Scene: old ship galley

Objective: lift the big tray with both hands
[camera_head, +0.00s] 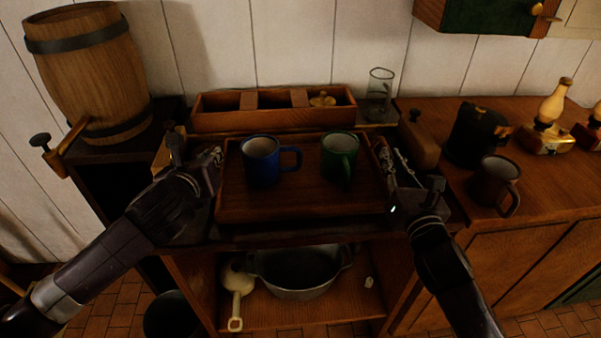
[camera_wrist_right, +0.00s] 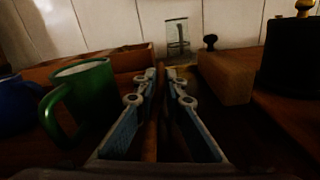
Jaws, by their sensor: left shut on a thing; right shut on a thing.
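The big wooden tray (camera_head: 300,205) is in the middle of the head view, over the top of a wooden stand. A blue mug (camera_head: 262,162) and a green mug (camera_head: 339,155) stand upright on it. My left gripper (camera_head: 215,160) is shut on the tray's left edge. My right gripper (camera_head: 384,152) is shut on its right edge. In the right wrist view the fingers (camera_wrist_right: 162,100) close on either side of the thin tray wall, with the green mug (camera_wrist_right: 83,100) just to their left. I cannot tell whether the tray touches the stand.
A wooden box (camera_head: 225,118) with compartments and a glass (camera_head: 380,92) stand behind the tray. A barrel (camera_head: 90,70) is at the left. A brown mug (camera_head: 495,182) and a dark canister (camera_head: 474,135) stand on the right counter. A pan (camera_head: 298,275) sits on the shelf below.

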